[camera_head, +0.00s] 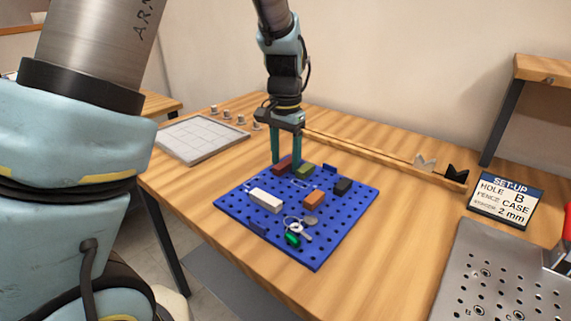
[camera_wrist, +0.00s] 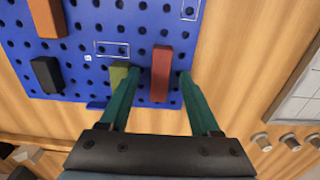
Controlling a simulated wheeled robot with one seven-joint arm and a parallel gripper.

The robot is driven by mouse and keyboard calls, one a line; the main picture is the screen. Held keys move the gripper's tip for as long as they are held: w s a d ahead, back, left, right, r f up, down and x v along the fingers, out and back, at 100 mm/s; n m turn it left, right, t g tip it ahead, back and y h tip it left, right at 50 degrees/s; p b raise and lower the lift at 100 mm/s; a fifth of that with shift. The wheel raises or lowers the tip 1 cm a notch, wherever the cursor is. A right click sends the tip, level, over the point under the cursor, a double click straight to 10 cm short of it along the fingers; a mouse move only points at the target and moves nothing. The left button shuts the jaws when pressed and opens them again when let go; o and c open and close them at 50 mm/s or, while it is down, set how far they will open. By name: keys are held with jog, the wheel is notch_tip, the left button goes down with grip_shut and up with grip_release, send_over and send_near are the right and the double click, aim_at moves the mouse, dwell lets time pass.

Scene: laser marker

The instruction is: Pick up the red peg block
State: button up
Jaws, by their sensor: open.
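The red peg block (camera_head: 282,166) is a dark red bar on the far left part of the blue pegboard (camera_head: 240,203). In the wrist view the red block (camera_wrist: 161,72) lies between the two fingers of my gripper (camera_wrist: 158,82), with small gaps on both sides. My gripper (camera_head: 286,160) is open and pointed down at the block. An olive green block (camera_wrist: 118,73) sits just left of the red one, close to the left finger; it also shows in the head view (camera_head: 304,170). I cannot tell whether that finger touches it.
The board also holds a white block (camera_head: 266,200), an orange block (camera_head: 314,200), a black block (camera_head: 343,187) and keys with a green tag (camera_head: 293,239). A grey tray (camera_head: 200,138) stands at the left, a set-up sign (camera_head: 506,199) and metal plate (camera_head: 500,285) at the right.

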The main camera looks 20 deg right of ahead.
jog(key=shift+f, duration=0.15)
grip_shut()
dwell(0.4)
